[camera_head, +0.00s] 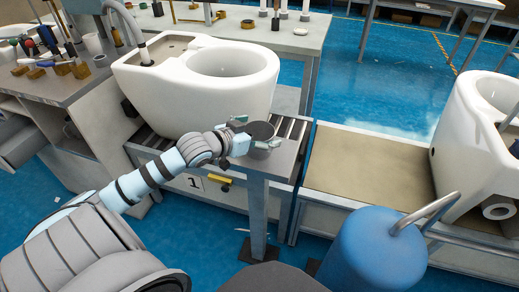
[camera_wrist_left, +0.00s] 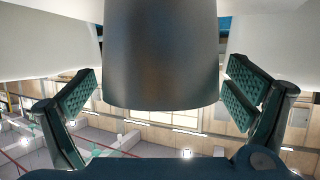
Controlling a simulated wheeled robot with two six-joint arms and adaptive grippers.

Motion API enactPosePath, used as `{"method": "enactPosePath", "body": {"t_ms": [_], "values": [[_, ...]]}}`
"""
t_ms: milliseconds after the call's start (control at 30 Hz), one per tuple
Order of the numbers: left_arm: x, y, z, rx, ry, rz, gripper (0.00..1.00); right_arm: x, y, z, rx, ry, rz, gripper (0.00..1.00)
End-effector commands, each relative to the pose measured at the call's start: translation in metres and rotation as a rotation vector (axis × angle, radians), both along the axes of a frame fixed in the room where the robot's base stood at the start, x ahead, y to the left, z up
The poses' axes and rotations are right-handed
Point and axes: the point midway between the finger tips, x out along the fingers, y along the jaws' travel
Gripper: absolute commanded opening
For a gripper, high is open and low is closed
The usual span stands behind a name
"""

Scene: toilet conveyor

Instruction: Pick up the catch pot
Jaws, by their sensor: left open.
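The catch pot (camera_head: 262,131) is a dark grey round pot. It stands on a small grey stand in front of the left toilet in the head view. In the left wrist view the pot (camera_wrist_left: 161,55) fills the upper middle, its sides smooth and metallic. My left gripper (camera_head: 252,134) is at the pot, with its green fingers on either side. In the wrist view the fingers (camera_wrist_left: 163,90) are spread wide, with a clear gap between each pad and the pot. The pot's lower part is partly hidden by the gripper in the head view. My right gripper is not in view.
A white toilet (camera_head: 190,95) stands on the roller conveyor just behind the pot. Another toilet (camera_head: 468,130) is at the right. A blue rounded object (camera_head: 372,255) with a bent metal tube is at front right. A tool-covered bench (camera_head: 75,85) is at left.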

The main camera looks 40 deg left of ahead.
Motion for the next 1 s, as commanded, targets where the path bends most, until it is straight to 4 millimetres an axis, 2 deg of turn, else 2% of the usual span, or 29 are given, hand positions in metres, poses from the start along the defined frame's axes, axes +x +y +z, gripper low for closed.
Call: {"method": "enactPosePath", "body": {"t_ms": [133, 467, 767, 867, 1000], "values": [[0.0, 0.0, 0.002, 0.001, 0.001, 0.001, 0.97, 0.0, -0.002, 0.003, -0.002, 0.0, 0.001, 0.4], [-0.001, 0.0, 0.002, 0.001, 0.001, 0.001, 0.44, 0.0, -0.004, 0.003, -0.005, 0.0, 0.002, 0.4], [-0.001, 0.0, 0.005, 0.002, 0.0, 0.0, 0.42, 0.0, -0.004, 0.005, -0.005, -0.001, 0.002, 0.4], [0.0, 0.0, 0.016, 0.003, 0.0, 0.0, 0.42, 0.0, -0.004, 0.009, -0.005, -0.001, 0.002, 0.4], [0.0, 0.001, 0.048, 0.006, -0.002, -0.001, 0.42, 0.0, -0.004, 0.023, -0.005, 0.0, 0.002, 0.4]]}}
